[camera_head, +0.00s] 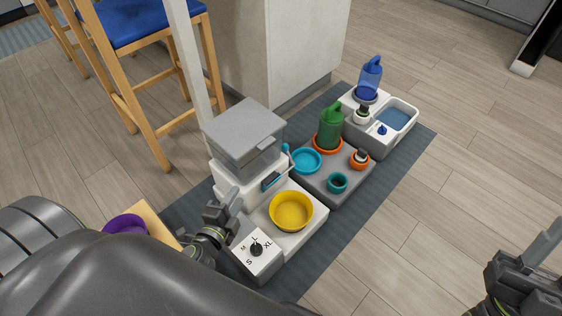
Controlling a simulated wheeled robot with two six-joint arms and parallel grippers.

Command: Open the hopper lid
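The pet feeder stands on a dark mat, with a grey hopper lid (243,124) on top of its hopper (262,160). The lid lies flat over the hopper and looks closed. A yellow bowl (291,211) sits in front of the feeder, and a white dial panel (256,252) marked S, M, L, XL is at its near end. My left gripper (228,202) is low beside the feeder's left side, below the lid and apart from it. Its fingers look parted and empty. My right gripper (520,258) is at the lower right edge, open and empty, far from the feeder.
A grey station (345,190) with a green bottle (331,127) and teal bowls stands behind the feeder. Beyond it is a white water unit (390,135) with a blue bottle (370,76). A purple bowl (125,224) is at left. A white post (188,60) and stool (150,85) stand behind.

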